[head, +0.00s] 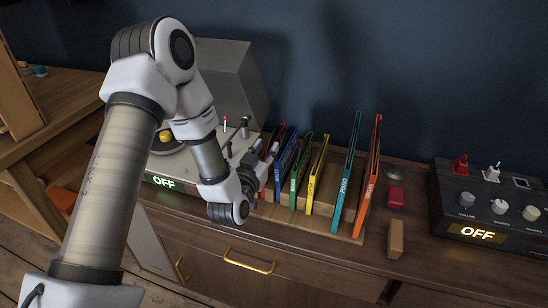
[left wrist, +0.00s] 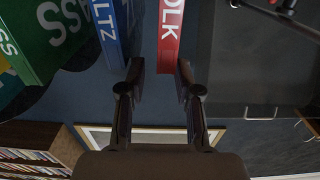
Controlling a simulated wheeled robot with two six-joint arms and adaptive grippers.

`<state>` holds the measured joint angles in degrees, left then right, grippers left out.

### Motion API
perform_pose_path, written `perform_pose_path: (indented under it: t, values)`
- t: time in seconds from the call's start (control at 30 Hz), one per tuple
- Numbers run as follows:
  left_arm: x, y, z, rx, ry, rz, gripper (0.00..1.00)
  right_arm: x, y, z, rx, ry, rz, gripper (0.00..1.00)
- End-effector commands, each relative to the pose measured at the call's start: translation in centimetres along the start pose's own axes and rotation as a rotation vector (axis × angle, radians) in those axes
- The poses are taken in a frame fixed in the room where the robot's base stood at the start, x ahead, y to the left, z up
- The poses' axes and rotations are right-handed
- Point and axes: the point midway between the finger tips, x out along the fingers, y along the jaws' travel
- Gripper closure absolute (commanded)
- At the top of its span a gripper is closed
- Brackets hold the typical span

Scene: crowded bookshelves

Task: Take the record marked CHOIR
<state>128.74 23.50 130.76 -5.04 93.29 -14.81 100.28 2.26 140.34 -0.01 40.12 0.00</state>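Several records stand in a row on the wooden cabinet: red (head: 280,140), blue (head: 287,160), green (head: 301,165), yellow (head: 317,175), teal (head: 346,175) and orange (head: 370,180). The spine words are too small in the head view for me to tell which one is CHOIR. My left gripper (head: 262,175) is at the left end of the row, partly hidden by my wrist. In the left wrist view my left gripper (left wrist: 160,72) is open and empty, with the red record (left wrist: 171,35), ending in "OLK", just ahead of its fingertips. My right gripper is not in view.
A record player with a raised grey lid (head: 228,85) and an OFF display (head: 162,182) stands left of the records, behind my arm. Right are a red block (head: 396,196), a tan block (head: 395,238) and a dark control box (head: 480,238) reading OFF.

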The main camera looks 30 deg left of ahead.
Motion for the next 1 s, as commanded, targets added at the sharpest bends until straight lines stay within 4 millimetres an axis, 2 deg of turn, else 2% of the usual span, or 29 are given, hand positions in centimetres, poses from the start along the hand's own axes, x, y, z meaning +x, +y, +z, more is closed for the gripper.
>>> perform_pose_path:
  t: [0.33,0.43,0.6,0.7,1.0]
  values:
    - [5.5,-0.6,0.0,0.001,-0.001,0.001,0.67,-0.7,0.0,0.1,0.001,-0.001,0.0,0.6]
    - [6.1,-0.6,0.0,0.001,-0.001,0.002,0.67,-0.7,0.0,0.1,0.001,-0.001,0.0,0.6]
    - [6.1,-0.6,0.1,0.0,-0.003,0.002,0.67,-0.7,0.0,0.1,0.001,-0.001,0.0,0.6]
    - [6.1,-0.6,0.1,0.0,-0.003,0.002,1.0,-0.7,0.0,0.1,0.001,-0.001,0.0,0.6]
    - [6.0,-0.6,0.1,0.0,-0.004,0.001,1.0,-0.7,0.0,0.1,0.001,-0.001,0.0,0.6]
